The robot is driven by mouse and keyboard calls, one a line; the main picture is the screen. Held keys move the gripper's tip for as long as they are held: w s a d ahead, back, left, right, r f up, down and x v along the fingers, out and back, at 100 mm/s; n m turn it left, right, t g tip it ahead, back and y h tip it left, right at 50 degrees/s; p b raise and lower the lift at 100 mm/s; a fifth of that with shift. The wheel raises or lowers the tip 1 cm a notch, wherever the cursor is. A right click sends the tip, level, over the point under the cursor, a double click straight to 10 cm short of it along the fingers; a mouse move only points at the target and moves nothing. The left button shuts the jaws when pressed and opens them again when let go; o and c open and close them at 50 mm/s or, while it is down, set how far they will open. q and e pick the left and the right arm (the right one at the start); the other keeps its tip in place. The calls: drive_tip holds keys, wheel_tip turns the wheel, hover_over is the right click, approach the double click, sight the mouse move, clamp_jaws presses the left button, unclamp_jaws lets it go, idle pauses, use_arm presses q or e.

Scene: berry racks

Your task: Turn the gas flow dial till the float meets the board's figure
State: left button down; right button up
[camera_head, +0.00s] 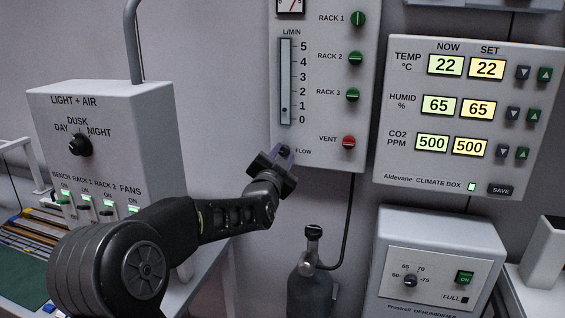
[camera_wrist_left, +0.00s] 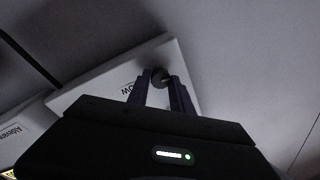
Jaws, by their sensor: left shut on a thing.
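The gas panel (camera_head: 324,135) stands upright on the wall with a float tube (camera_head: 286,80) marked in L/MIN from 0 to 5. The dark float (camera_head: 285,110) sits low in the tube, a little above the 0 mark. My left gripper (camera_head: 284,154) is at the FLOW dial under the tube and hides most of it. In the left wrist view the fingers are shut on the dark round flow dial (camera_wrist_left: 160,76). My right gripper is not in view. No board with a flow figure is visible in these frames.
Rack knobs (camera_head: 355,57) and a red vent knob (camera_head: 348,142) are close to the right of the tube. A climate box (camera_head: 460,115), a dehumidifier (camera_head: 435,265) and a gas bottle (camera_head: 312,275) stand right and below. The light and air box (camera_head: 105,140) is left.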

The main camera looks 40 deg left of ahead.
use_arm(q)
drive_tip(key=m+b, duration=0.1)
drive_tip(key=m, duration=0.1)
drive_tip(key=m+b, duration=0.1)
drive_tip(key=m, duration=0.1)
drive_tip(key=m+b, duration=0.1)
drive_tip(key=m, duration=0.1)
drive_tip(key=shift+f+t+h, duration=0.25)
drive_tip(key=shift+t+h, duration=0.05)
drive_tip(key=shift+h, duration=0.1)
drive_tip(key=m+h+b, duration=0.1)
drive_tip(key=m+b, duration=0.1)
drive_tip(key=m, duration=0.3)
drive_tip(key=shift+a+r+m+b, duration=0.1)
drive_tip(key=shift+m+b, duration=0.2)
drive_tip(key=shift+b, duration=0.1)
drive_tip(key=c, duration=1.1)
unclamp_jaws()
drive_tip(key=shift+c, duration=0.2)
drive_tip(key=shift+r, duration=0.1)
drive_tip(key=b+v, duration=0.1)
drive_tip(key=v, duration=0.7)
